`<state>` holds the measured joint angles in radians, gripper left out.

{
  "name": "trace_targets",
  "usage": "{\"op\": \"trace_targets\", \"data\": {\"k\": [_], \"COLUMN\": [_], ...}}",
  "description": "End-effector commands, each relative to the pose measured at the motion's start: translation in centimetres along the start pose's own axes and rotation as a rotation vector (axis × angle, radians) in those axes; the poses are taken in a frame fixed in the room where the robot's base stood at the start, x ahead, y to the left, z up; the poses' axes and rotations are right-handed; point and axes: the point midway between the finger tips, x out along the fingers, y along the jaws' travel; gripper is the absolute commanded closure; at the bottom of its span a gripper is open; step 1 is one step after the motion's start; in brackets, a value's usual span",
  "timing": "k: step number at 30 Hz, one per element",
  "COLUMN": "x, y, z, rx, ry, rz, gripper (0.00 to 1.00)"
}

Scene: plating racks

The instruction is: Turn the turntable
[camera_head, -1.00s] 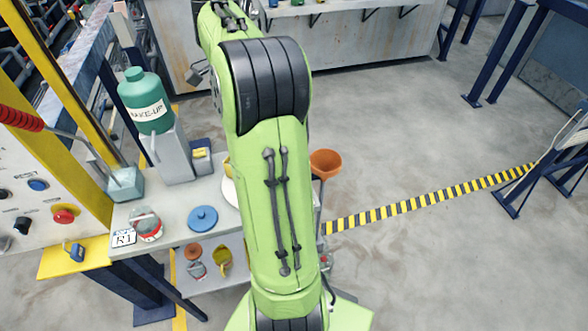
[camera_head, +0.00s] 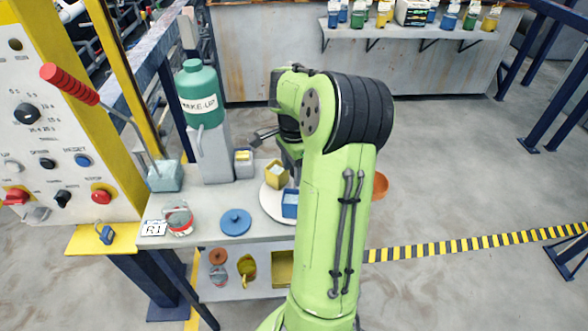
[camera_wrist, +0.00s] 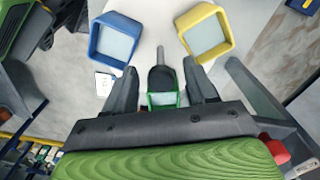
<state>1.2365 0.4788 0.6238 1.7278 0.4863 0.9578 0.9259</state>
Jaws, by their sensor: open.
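The turntable is a white round disc (camera_head: 270,206) on the workbench, partly hidden behind my arm. A yellow open-topped box (camera_head: 276,175) and a blue one (camera_head: 290,203) stand on it. In the wrist view the disc (camera_wrist: 150,22) shows beyond my fingers, with the blue box (camera_wrist: 117,40) at left and the yellow box (camera_wrist: 206,36) at right. My gripper (camera_wrist: 160,72) is open over the disc. A dark upright piece with a thin rod (camera_wrist: 161,77) and a green-rimmed box (camera_wrist: 163,99) show between its fingers. I cannot tell whether the fingers touch anything.
A blue lid (camera_head: 236,222) and a glass jar (camera_head: 179,218) sit left of the disc. An orange funnel (camera_head: 380,185) is right of my arm.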

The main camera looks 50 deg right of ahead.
Motion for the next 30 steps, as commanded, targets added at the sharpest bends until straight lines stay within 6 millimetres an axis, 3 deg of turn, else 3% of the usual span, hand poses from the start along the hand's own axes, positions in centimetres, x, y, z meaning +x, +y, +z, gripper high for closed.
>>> {"op": "trace_targets", "data": {"k": [3,14,30], "x": [-0.07,-0.09,-0.15], "y": [0.0,0.0,0.32], "z": [-0.01,-0.01,-0.71], "rx": [0.0,0.0,-0.018], "ry": [0.0,0.0,0.0], "rz": [0.0,0.0,0.0], "gripper": [0.44,0.99,1.0]}}
